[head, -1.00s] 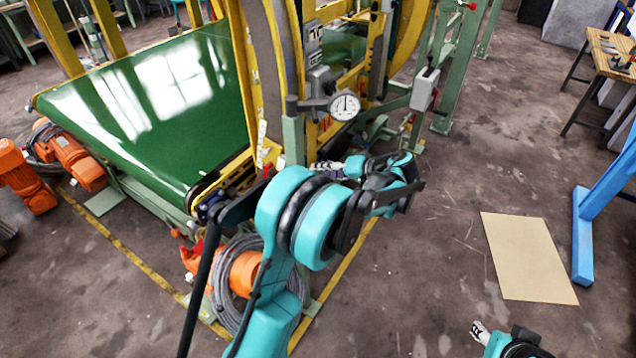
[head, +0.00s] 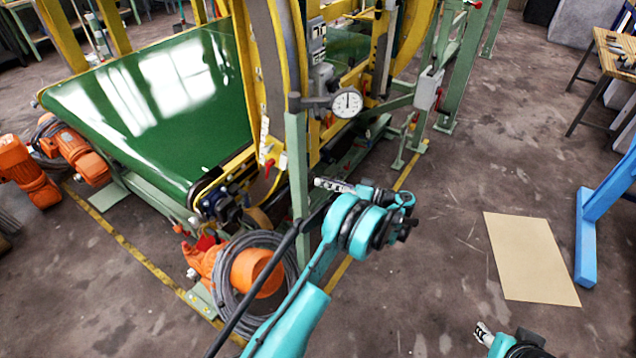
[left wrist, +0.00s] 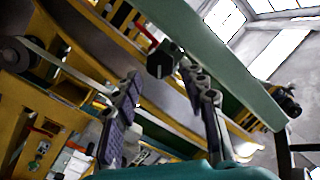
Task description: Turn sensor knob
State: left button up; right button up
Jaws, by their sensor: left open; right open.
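A round white dial gauge (head: 347,103) sits on a dark horizontal rod beside the green post (head: 297,170). A dark knob-like end (head: 293,103) shows at the rod's left side. In the left wrist view a black faceted knob (left wrist: 163,60) stands out from a green beam (left wrist: 205,50); I cannot tell if it is the sensor knob. My left gripper (head: 318,183) is open beside the post, below the gauge. In the left wrist view its two fingers (left wrist: 164,77) are apart, with the black knob beyond their tips. My right gripper (head: 481,331) is open at the bottom, far from the gauge.
The yellow machine frame (head: 257,80) and green belt (head: 140,95) fill the left. An orange motor (head: 255,272) with coiled grey cable (head: 226,300) lies low beside my left arm. A tan sheet (head: 530,257) lies on open floor at right, next to a blue stand (head: 586,240).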

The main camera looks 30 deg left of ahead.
pick_arm(q)
jog(key=a, duration=0.2)
jog(key=shift+s+a, duration=0.15)
jog(key=shift+a, duration=0.25)
jog(key=c, duration=0.9)
jog(key=shift+b, duration=0.45)
jog(key=shift+w+a+f+m+g+y+b, duration=0.15)
jog(key=shift+m+g+y, duration=0.3)
jog(key=shift+m, duration=1)
jog(key=shift+d+f+m+g+y+b, duration=0.1)
jog(key=shift+m+g+y+b, duration=0.3)
jog(key=shift+m, duration=1)
jog(key=shift+w+a+f+m+g+y+b, duration=0.1)
jog(key=shift+m+g+y, duration=0.35)
jog(key=shift+m, duration=1)
